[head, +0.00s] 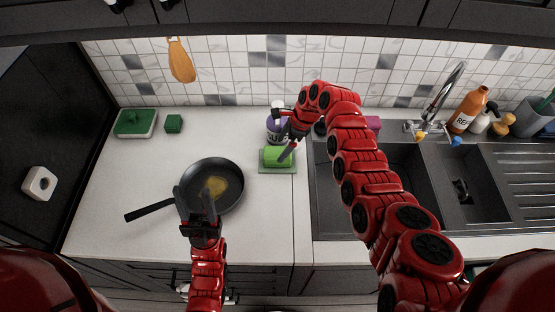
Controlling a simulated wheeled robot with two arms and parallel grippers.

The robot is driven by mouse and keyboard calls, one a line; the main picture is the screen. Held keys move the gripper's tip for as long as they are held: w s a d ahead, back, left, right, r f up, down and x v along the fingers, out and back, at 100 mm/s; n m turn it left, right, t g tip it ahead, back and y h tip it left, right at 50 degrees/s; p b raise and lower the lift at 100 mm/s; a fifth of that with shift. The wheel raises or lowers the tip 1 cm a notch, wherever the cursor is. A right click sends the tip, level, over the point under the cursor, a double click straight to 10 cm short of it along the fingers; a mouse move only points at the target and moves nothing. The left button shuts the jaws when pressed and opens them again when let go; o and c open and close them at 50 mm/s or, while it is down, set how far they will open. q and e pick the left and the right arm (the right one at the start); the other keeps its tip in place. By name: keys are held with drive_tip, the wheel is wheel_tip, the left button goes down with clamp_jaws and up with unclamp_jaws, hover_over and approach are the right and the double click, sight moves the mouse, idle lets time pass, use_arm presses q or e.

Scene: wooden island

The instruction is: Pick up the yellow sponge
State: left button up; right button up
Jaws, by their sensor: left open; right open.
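No clearly yellow sponge stands out. A bright green, sponge-like block (273,157) lies on a green-grey tray (263,170) left of the sink. My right gripper (284,133) is open and empty just above it; one finger overlaps the block's right side in the picture, and I cannot tell whether they touch. A yellowish-brown patch (216,187) shows in the black pan (233,172), partly hidden by a finger; I cannot tell what it is. My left gripper (195,201) is open and empty over the pan's near left edge.
A purple-labelled bottle (273,128) stands behind the tray, partly covered by my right gripper. A green box (135,122) and a small green block (173,123) sit at the back left. The dark sink (330,215) is at right. The counter's left front is clear.

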sight(279, 152)
drive_tip(key=shift+s+f, duration=0.15)
drive_tip(key=shift+f, duration=0.1)
drive_tip(key=b+x, duration=0.4)
drive_tip(key=x, duration=0.1)
drive_tip(key=shift+d, duration=0.15)
drive_tip(key=shift+r, duration=0.15)
drive_tip(key=c, duration=1.2)
drive_tip(key=shift+r, duration=0.1)
drive_tip(key=shift+c, duration=0.2)
